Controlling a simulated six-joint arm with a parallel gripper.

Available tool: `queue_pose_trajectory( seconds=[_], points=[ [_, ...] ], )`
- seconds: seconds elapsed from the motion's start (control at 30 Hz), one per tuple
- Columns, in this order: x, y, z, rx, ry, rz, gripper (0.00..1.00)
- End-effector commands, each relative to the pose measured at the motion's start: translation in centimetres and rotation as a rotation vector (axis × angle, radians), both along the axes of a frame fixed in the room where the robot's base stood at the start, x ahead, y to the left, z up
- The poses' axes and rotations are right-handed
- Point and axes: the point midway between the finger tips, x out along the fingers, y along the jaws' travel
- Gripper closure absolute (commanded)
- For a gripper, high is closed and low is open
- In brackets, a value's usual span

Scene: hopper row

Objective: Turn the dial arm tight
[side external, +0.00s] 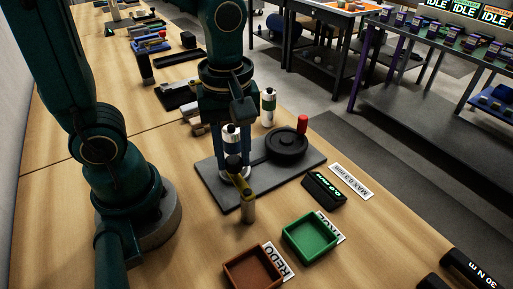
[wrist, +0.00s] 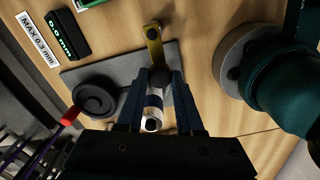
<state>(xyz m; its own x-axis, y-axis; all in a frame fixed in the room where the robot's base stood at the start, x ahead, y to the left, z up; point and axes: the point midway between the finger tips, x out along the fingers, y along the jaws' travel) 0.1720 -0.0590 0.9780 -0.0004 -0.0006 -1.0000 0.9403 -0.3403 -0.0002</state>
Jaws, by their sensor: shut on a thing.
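Exactly where the fingers touch is partly hidden.
A black round wheel (side external: 287,145) with a red handle (side external: 302,124) sits on the plate. A display reading 0.0 mm (side external: 324,189), a green tray (side external: 311,238) and a brown tray (side external: 253,268) are nearby.

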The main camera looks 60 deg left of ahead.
Motion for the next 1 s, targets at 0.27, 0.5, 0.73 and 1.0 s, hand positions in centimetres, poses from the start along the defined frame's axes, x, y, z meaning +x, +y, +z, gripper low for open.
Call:
queue_pose_trajectory(
  seconds=[0.27, 0.5, 0.73, 1.0],
  points=[
    [-0.07, 0.06, 0.11, 0.002, -0.007, 0.048, 1.0],
    [-0.14, 0.06, 0.09, 0.001, -0.005, 0.052, 1.0],
    [-0.17, 0.05, 0.08, 0.001, -0.003, 0.051, 0.34],
    [-0.2, 0.03, 0.04, 0.001, -0.001, 0.05, 0.34]
  ],
)
